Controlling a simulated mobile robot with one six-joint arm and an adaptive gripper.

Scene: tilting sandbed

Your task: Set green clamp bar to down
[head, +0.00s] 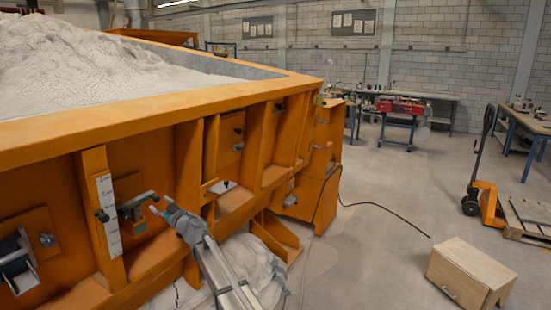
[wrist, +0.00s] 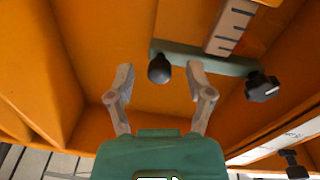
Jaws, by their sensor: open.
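The green clamp bar (head: 136,203) is on the orange side of the sandbed in the head view, roughly level with a slight tilt. In the wrist view the bar (wrist: 215,64) runs across the upper right. A round black knob (wrist: 159,69) is at its left end and a black knob (wrist: 263,87) at its right end. My gripper (head: 160,204) is close to the bar's right end in the head view. In the wrist view my gripper (wrist: 160,76) is open and empty, with the round knob showing between its fingertips. I cannot tell whether they touch it.
A white scale strip (head: 109,213) is on the orange post left of the bar. Orange ribs (head: 210,155) flank the recess. A grey clamp (head: 17,262) is at far left. A wooden box (head: 470,272) and a pallet jack (head: 482,195) stand right; the floor between is mostly clear.

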